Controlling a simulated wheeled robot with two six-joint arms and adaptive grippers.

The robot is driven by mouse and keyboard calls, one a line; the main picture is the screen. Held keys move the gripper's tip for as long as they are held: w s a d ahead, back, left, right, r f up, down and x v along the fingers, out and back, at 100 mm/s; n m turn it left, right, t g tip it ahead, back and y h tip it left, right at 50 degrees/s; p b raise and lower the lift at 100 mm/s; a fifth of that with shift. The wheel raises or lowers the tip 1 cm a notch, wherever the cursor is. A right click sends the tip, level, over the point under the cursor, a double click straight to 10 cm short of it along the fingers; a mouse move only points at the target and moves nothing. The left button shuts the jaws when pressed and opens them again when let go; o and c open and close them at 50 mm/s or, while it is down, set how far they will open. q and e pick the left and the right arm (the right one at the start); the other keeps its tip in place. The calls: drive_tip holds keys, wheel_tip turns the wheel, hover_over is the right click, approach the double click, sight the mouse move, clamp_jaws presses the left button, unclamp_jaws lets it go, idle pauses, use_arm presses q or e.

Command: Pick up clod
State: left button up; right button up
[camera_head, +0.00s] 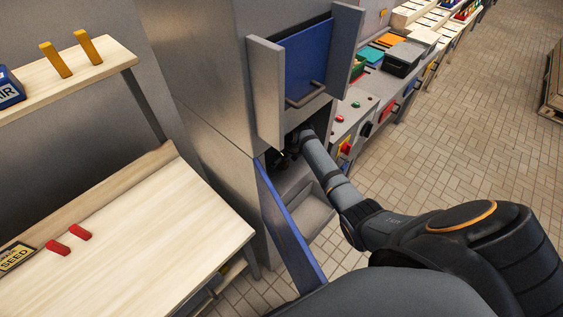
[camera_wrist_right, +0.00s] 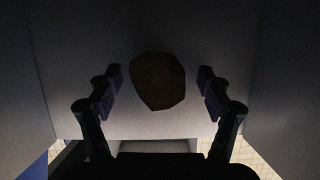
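The clod (camera_wrist_right: 158,81) is a dark brown, roundish lump with angular edges. It shows in the right wrist view, lying on a grey surface in a dim compartment. My right gripper (camera_wrist_right: 160,88) is open, with one finger on each side of the clod. Gaps show between the clod and both fingers. In the head view my right arm reaches into the opening of a grey machine, and the right gripper (camera_head: 284,157) is mostly in shadow there. The clod is hidden in the head view. My left gripper is not in view.
The opening has grey walls, with a raised blue panel (camera_head: 305,62) above and a blue-edged panel (camera_head: 290,232) at its left. A wooden table (camera_head: 140,235) stands to the left. A control counter with a red knob (camera_head: 346,149) lies right. Tiled floor is clear farther right.

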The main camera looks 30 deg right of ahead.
drive_tip(key=c, duration=1.2)
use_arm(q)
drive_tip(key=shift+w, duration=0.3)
use_arm(e)
drive_tip(key=shift+o, duration=0.2)
